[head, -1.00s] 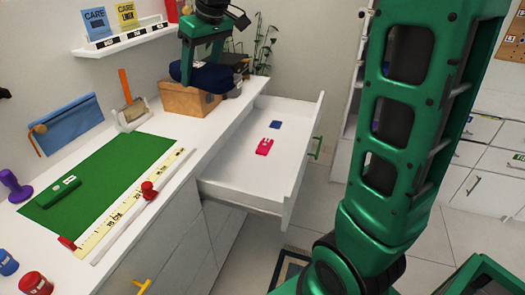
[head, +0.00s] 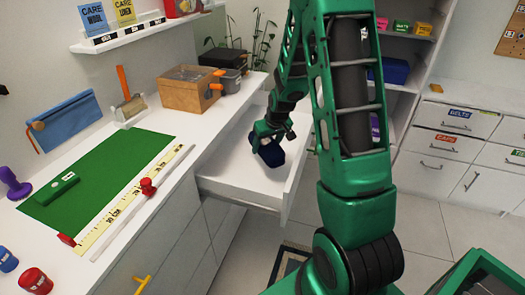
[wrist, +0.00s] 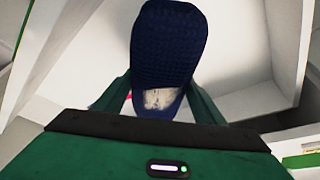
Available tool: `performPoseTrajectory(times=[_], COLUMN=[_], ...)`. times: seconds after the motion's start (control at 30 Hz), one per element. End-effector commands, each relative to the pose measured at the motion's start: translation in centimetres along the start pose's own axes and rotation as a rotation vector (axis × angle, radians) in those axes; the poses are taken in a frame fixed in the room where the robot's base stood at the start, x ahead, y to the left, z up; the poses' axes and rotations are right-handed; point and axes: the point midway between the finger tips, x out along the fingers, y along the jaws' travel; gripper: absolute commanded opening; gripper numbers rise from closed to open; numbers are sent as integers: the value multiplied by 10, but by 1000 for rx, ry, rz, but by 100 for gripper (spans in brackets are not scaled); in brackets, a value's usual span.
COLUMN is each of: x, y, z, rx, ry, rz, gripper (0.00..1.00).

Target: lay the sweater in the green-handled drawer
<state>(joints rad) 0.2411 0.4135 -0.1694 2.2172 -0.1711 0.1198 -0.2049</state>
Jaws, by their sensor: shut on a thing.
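The navy sweater (head: 271,153), a knitted folded bundle, is held in my gripper (head: 268,132) over the open white drawer (head: 228,184). In the wrist view the sweater (wrist: 168,45) fills the gap between the two green fingers of my gripper (wrist: 161,92), which is shut on it. A pale patch shows on its near end. The sweater appears to be above the drawer floor; I cannot tell whether it touches. The green handle on the drawer's front is not clearly visible behind my arm. A sliver of pink shows beside the left finger in the wrist view.
A green mat (head: 95,175) and a ruler (head: 128,208) lie nearer. Shelves (head: 397,103) stand behind my arm. The drawer's near-left floor is bare.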

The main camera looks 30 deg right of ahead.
Motion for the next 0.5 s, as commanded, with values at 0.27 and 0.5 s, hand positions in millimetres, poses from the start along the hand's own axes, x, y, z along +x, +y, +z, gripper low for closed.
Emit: performPoseTrajectory(times=[0.27, 0.5], x=[42, 56], y=[0, 0], z=[18, 24], rx=[2, 1], ry=[-3, -2], rz=[-1, -1], gripper=[34, 34])
